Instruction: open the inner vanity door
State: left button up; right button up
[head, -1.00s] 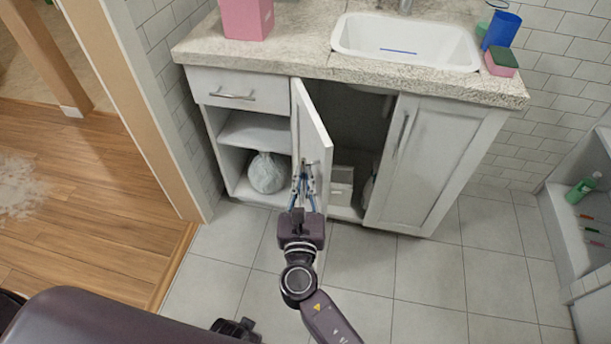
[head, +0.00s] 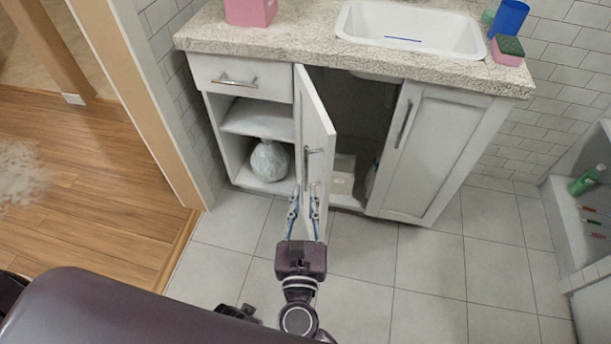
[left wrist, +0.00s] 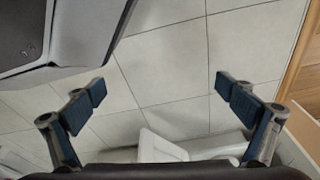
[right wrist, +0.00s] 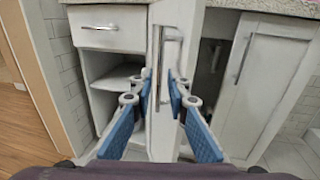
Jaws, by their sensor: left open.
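The inner vanity door (head: 315,135) is a narrow white panel that stands swung out from the cabinet, with a dark opening to its right. Its bar handle (head: 307,168) also shows in the right wrist view (right wrist: 160,60). My right gripper (head: 305,192) is in front of the door's lower part, just below the handle. My left gripper (left wrist: 162,88) is open and empty above the floor tiles.
The other vanity door (head: 435,150) is shut, right of the opening. Left are a drawer (head: 240,78) and open shelves with a round pale vase (head: 269,161). The counter (head: 300,50) overhangs with a sink (head: 410,30). Tiled floor in front is clear.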

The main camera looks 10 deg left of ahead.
aim_at(306, 168)
jog(key=s, duration=0.2)
jog(key=shift+s+d, duration=0.25)
jog(key=shift+s, duration=0.15)
jog(key=shift+o, duration=1.3)
jog(key=w, duration=0.1)
jog(key=w+n+y+b, duration=0.1)
jog(key=w, duration=0.1)
jog(key=w+y, duration=0.1)
jog(key=shift+w+d+f, duration=0.1)
jog(key=shift+w+f, duration=0.15)
jog(key=shift+f, duration=0.05)
jog(key=b+x, duration=0.1)
jog(key=x, duration=0.6)
jog(key=shift+s+f, duration=0.1)
pick_arm(q)
jog(key=w+r, duration=0.3)
jog(key=r, duration=0.3)
jog(key=shift+w+d, duration=0.2)
jog(key=shift+w, duration=0.2)
pick_arm(e)
jog(key=shift+w+a, duration=0.2)
jog(key=shift+w, duration=0.15)
jog(key=shift+c, duration=0.5)
